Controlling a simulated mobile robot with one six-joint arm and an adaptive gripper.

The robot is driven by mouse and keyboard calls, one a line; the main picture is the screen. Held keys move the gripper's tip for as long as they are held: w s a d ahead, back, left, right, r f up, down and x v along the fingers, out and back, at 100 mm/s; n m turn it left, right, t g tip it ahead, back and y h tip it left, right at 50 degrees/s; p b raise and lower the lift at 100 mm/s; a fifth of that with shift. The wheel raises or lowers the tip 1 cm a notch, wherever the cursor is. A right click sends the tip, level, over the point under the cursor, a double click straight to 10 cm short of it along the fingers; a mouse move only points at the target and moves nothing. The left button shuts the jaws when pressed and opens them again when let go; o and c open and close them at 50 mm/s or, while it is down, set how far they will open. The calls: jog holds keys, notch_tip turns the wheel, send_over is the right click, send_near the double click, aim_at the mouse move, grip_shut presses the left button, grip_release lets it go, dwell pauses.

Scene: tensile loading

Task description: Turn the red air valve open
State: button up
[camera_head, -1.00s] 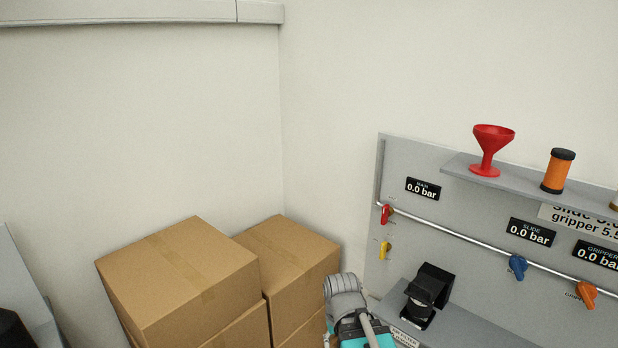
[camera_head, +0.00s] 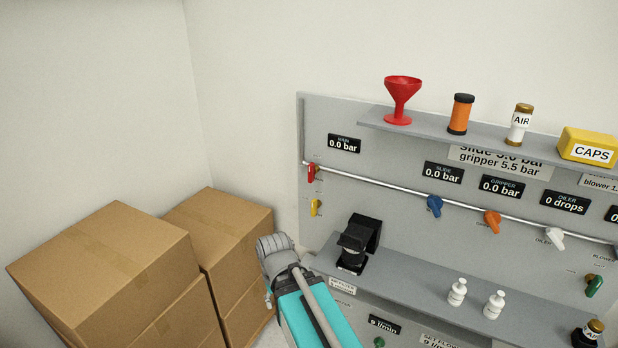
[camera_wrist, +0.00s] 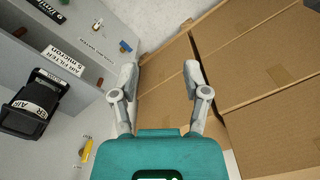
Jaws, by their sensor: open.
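The red air valve (camera_head: 311,173) is a small red lever at the left end of the silver pipe on the grey panel, below the MAIN gauge (camera_head: 344,144), which reads 0.0 bar. Its lever hangs roughly downward. In the wrist view I cannot make out the red valve. My gripper (camera_wrist: 161,75) shows there with its two grey fingers spread apart and nothing between them. It faces the cardboard boxes and the panel's lower edge. In the head view my teal arm is below and left of the valve, apart from it; the fingers cannot be made out.
A yellow lever (camera_head: 316,207) sits just below the red valve. A black air filter (camera_head: 358,245) stands on the lower ledge (camera_head: 455,290). Cardboard boxes (camera_head: 105,275) are stacked at the left. Blue (camera_head: 434,206) and orange (camera_head: 492,221) valves lie further right along the pipe.

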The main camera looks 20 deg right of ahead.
jog(key=w+d+m+t+h+b, duration=0.2)
jog(key=w+d+m+h, duration=0.2)
jog(key=w+d, duration=0.35)
jog(key=m+t+h+b, duration=0.5)
jog(key=m+t+h, duration=0.1)
jog(key=t+h, duration=0.35)
send_near(309, 173)
jog(key=v, duration=0.3)
jog(key=shift+w+g+h, duration=0.25)
jog(key=shift+w+h, duration=0.05)
jog(key=shift+h, duration=0.05)
jog(key=shift+w+d, duration=0.1)
jog(key=shift+d, duration=0.1)
jog(key=x, duration=1.3)
jog(key=shift+w+d, duration=0.15)
jog(key=shift+w, duration=0.05)
grip_shut()
